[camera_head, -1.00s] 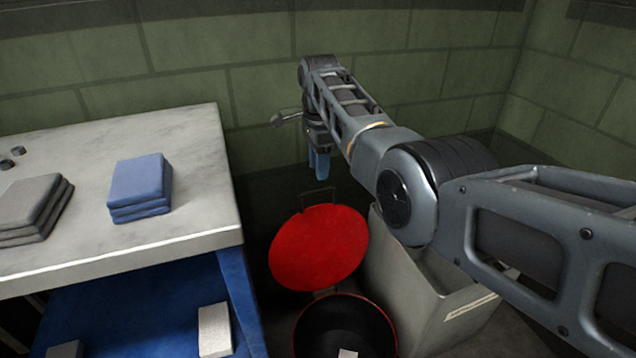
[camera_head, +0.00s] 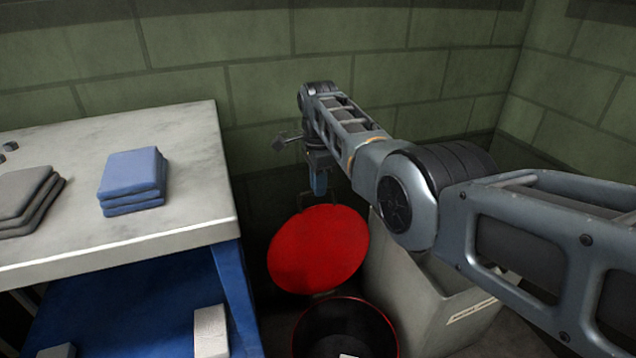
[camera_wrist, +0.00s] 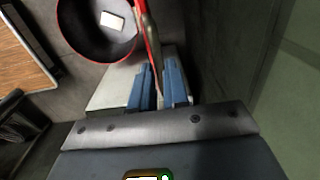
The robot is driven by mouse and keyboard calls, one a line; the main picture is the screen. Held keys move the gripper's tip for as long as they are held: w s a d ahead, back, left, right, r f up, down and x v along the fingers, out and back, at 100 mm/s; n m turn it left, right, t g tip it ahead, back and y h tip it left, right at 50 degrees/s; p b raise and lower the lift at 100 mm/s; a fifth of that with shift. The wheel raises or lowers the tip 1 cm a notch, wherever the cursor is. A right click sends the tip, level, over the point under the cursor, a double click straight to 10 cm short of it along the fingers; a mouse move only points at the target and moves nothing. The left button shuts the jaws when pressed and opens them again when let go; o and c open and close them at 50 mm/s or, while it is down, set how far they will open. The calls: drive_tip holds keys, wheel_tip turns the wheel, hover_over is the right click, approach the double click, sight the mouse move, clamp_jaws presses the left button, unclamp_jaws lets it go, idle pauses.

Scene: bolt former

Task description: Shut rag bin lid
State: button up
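The rag bin (camera_head: 345,340) is a round dark bin with a red rim on the floor. Its red lid (camera_head: 318,248) stands tilted up behind the opening, and a thin wire handle (camera_head: 330,190) shows at its upper edge. My gripper (camera_head: 320,190) points down at the lid's upper edge. In the wrist view my gripper (camera_wrist: 163,85) has two blue fingers apart. The lid (camera_wrist: 150,42) is seen nearly edge-on there, with its upper end in line with the gap between the fingers. I cannot tell whether they touch it. The bin (camera_wrist: 97,35) holds a pale piece.
A pale box (camera_head: 420,290) stands right beside the bin. A white-topped table (camera_head: 190,190) with blue legs is on the left, holding blue cloths (camera_head: 132,178) and grey cloths (camera_head: 25,200). A green block wall (camera_head: 200,60) is close behind the lid.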

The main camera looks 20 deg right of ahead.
clamp_jaws()
drive_tip(key=shift+s+r+p, duration=0.1)
drive_tip(key=shift+p, duration=0.25)
